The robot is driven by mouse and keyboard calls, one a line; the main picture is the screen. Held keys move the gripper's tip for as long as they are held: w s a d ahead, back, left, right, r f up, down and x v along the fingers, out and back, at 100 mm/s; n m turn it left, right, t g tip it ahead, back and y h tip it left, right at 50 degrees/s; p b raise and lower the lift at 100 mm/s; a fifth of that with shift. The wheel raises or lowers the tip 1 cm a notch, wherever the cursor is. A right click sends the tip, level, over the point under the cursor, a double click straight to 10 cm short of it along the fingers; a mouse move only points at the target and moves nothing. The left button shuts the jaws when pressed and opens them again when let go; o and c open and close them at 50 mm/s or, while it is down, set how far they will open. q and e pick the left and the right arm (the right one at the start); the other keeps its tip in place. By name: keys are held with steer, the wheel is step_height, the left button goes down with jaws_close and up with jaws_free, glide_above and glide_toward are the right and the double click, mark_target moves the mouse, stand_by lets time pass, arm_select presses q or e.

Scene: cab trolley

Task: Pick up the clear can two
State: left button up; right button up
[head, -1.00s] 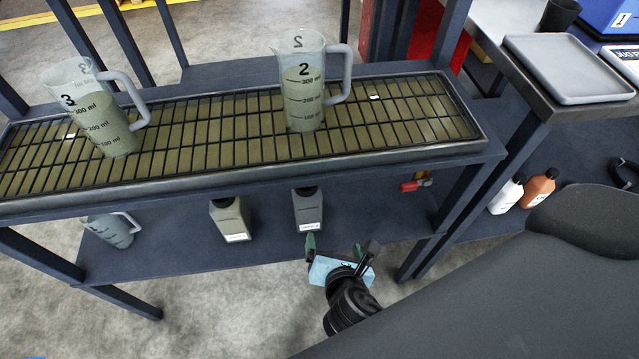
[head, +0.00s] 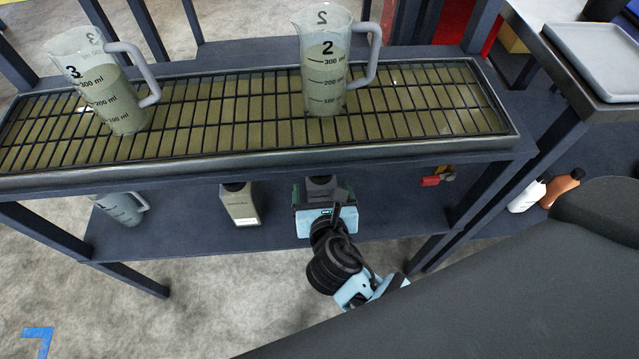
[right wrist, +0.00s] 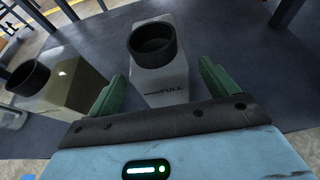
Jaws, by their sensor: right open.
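A clear jug marked 2 (head: 325,80) stands upright on the grate of the upper shelf, with grey-green liquid and a handle on its right. A clear jug marked 3 (head: 105,90) stands on the grate at the left. My right gripper (head: 318,190) is below the grate, at the lower shelf, away from both jugs. It is open, with its green fingers on either side of a grey bottle. That bottle (right wrist: 160,82) has a black cap and a label reading FULL in the right wrist view. Whether the fingers touch it is unclear. My left gripper is out of view.
A tan bottle (head: 240,206) stands left of the gripper on the lower shelf, and another clear jug (head: 121,207) is further left. The upper shelf's edge (head: 250,163) overhangs the gripper. A grey tray (head: 598,62) lies on the right table. The grate between jugs is clear.

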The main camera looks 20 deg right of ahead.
steer(key=x, duration=0.2)
steer(key=b+x, duration=0.1)
steer(key=shift+w+f+b, duration=0.2)
steer(key=shift+f+b, duration=0.1)
steer(key=shift+f, duration=0.15)
steer(key=shift+w+d+f, duration=0.1)
steer(key=shift+w+d, duration=0.05)
steer(key=shift+w, duration=0.4)
steer(key=shift+c, duration=0.2)
steer(key=c, duration=1.4)
